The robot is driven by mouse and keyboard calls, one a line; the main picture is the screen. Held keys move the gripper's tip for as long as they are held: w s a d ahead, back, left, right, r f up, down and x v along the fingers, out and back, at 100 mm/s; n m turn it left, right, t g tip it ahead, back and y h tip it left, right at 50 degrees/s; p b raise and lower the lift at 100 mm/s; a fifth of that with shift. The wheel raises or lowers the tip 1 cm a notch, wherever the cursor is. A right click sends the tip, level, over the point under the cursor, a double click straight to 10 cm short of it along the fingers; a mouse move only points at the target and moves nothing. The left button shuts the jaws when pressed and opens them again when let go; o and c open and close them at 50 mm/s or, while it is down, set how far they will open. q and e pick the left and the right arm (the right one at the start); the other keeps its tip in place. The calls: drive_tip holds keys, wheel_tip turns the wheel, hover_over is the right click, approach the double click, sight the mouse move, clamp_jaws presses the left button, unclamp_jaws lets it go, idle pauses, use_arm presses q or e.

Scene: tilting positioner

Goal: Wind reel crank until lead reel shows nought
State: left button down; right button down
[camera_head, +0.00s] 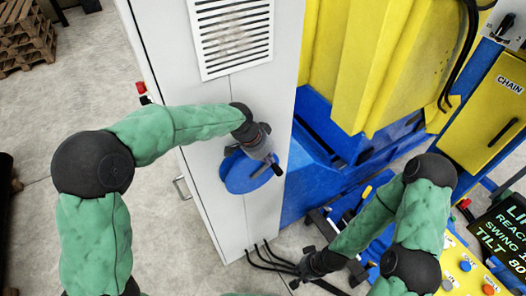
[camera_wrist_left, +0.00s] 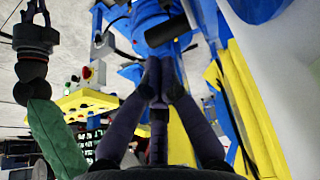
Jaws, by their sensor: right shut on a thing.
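The blue reel disc (camera_head: 240,178) stands out from the side of the pale cabinet. My left gripper (camera_head: 274,168) is over its right edge, with the fingertips close to it. No reel reading is visible.
A black display (camera_head: 508,238) at the right edge shows cut-off green lines, among them REACH, SWING and TILT. A yellow panel marked CHAIN (camera_head: 500,90) stands above it. Black cables (camera_head: 272,262) run from the cabinet's foot. Pallets (camera_head: 24,35) stand far left on open floor.

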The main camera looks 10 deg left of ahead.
sight(277, 168)
use_arm(q)
drive_tip(key=shift+x, duration=2.6)
drive_tip(key=shift+w+d+f+y+p, duration=0.15)
drive_tip(key=shift+d+y+p, duration=0.1)
drive_tip(key=shift+y+p, duration=0.25)
